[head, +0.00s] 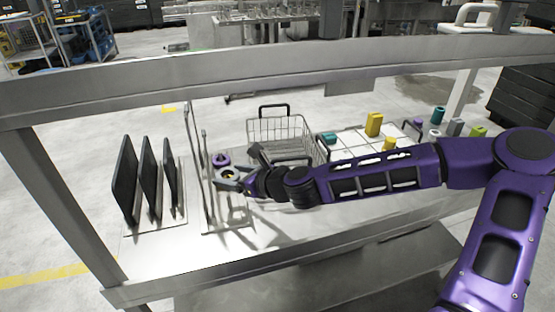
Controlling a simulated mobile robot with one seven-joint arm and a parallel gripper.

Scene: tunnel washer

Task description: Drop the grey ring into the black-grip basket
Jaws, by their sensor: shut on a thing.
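My gripper (229,182) is at the left end of my purple arm, low over the table beside the upright rods. It is shut on a small ring-like piece that looks grey, the grey ring (227,186); the jaws and wrist hide part of it. A purple ring (221,159) and a small yellowish piece (230,175) show close to the jaws. The black-grip basket (279,128) is a wire basket with a black handle at its back. It stands behind and to the right of my gripper, and my arm runs in front of it.
Upright rods (208,165) on a plate stand just left of my gripper. Several black panels (124,180) stand further left. A white divided tray (350,146) with coloured blocks lies right of the basket. A metal beam (280,72) crosses above the table.

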